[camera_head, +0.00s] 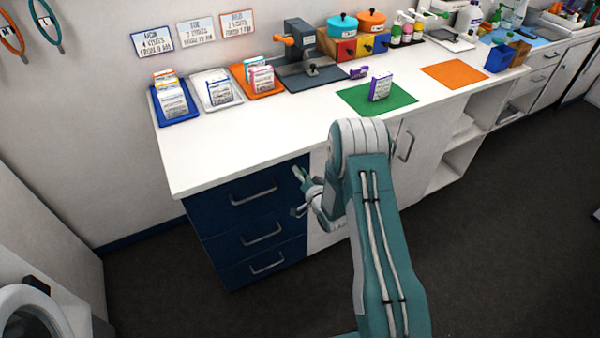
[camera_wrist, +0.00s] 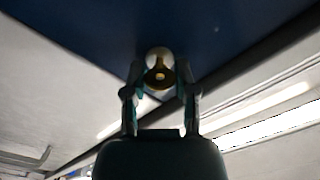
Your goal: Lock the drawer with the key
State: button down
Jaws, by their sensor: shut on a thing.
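The blue drawer unit (camera_head: 225,222) has three shut drawers with metal handles and stands under the left end of the white counter. My gripper (camera_head: 299,192) is at the upper right of the top drawer front. In the wrist view, my gripper (camera_wrist: 160,75) is shut around a small round brass and silvery piece, which appears to be the key (camera_wrist: 158,80). It sits right at the dark blue front (camera_wrist: 90,28). The key's shaft and the keyhole are hidden, so I cannot tell how far it is inserted or how it is turned.
The white counter (camera_head: 230,140) overhangs the drawers just above my gripper. A white cabinet door with a handle (camera_head: 405,146) is to the right. A green mat (camera_head: 350,97) with a small box lies on the counter. The dark floor in front is clear.

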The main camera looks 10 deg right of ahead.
jog(key=m, duration=0.5)
jog(key=shift+d+m, duration=0.15)
jog(key=shift+m, duration=0.15)
jog(key=shift+f+m, duration=0.15)
jog(key=shift+m, duration=1.65)
jog(key=shift+d+f, duration=0.1)
jog(key=shift+c, duration=2)
grip_release()
jog(key=shift+s, duration=0.2)
jog(key=v, duration=1.1)
jog(key=shift+s, duration=0.25)
